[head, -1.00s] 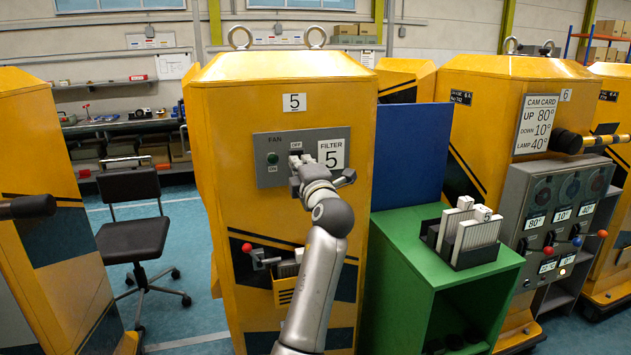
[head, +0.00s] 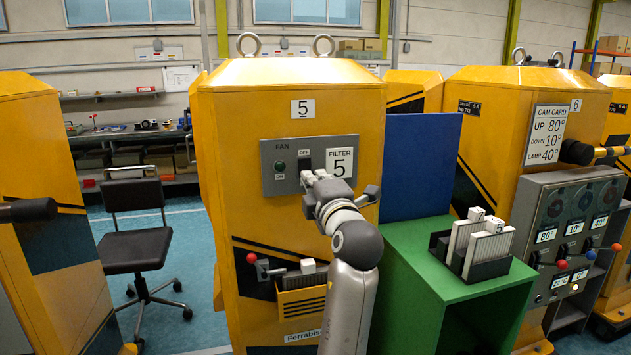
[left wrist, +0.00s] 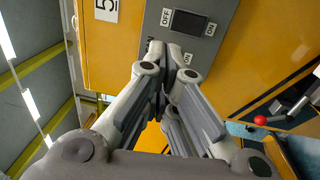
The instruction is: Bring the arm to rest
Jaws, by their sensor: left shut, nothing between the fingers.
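My left arm reaches up in front of the yellow cabinet (head: 345,110) marked 5. Its gripper (head: 314,178) is shut and empty, just below the black fan switch (head: 305,160) on the grey FAN panel (head: 280,180). In the left wrist view the shut fingers (left wrist: 172,50) point at the panel (left wrist: 222,12), with the dark switch (left wrist: 187,22) beyond their tips. Whether the tips touch the panel I cannot tell. My right gripper is not in view.
A red-knobbed lever (head: 252,258) and a filter slot (head: 302,280) sit lower on the cabinet. A green stand (head: 405,255) with a filter rack (head: 478,268) is at right. A black chair (head: 135,250) stands on the left floor.

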